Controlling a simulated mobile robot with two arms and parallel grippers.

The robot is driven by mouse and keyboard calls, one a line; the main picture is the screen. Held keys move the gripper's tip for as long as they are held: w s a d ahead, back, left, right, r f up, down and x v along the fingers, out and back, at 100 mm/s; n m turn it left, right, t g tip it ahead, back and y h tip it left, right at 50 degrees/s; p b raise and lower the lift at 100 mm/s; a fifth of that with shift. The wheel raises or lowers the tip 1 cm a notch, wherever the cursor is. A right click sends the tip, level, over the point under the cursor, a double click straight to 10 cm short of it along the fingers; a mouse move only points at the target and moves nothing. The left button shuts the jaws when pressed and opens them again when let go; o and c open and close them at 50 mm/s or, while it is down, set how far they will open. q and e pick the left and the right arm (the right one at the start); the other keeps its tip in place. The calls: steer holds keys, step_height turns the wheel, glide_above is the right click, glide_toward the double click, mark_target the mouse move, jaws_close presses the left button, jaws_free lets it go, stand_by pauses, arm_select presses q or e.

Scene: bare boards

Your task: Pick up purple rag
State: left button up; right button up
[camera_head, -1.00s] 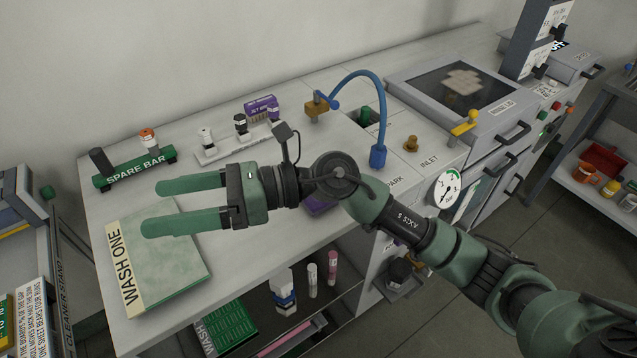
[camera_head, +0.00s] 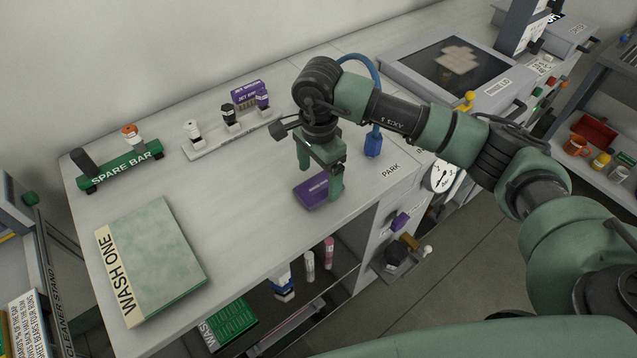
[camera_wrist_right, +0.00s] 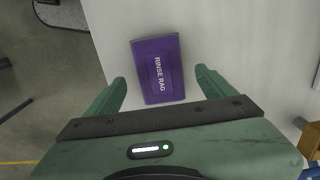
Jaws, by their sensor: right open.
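The purple rag (camera_head: 313,191) is a flat folded block lying on the light bench top near its front edge. In the right wrist view the rag (camera_wrist_right: 158,70), labelled RINSE RAG, lies ahead of and between the two fingertips. My right gripper (camera_head: 320,182) points down over the rag, its fingers spread on either side and partly covering it in the head view. In the wrist view the gripper (camera_wrist_right: 160,87) is open and empty. I cannot tell the exact height of the fingertips above the bench. My left gripper does not show.
A WASH ONE pad (camera_head: 158,255) lies at the bench's left front. A green SPARE BAR (camera_head: 122,172) and a white rack (camera_head: 232,137) with small bottles stand behind. A blue hose (camera_head: 373,145) stands right of the gripper. The bench between pad and rag is clear.

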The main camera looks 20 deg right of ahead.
mark_target(319, 185)
steer(key=shift+f, duration=1.4)
steer(key=c, duration=1.5)
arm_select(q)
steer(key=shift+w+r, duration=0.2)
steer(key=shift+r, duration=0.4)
arm_select(e)
steer(key=shift+o, duration=0.2)
steer(key=shift+r, duration=0.1)
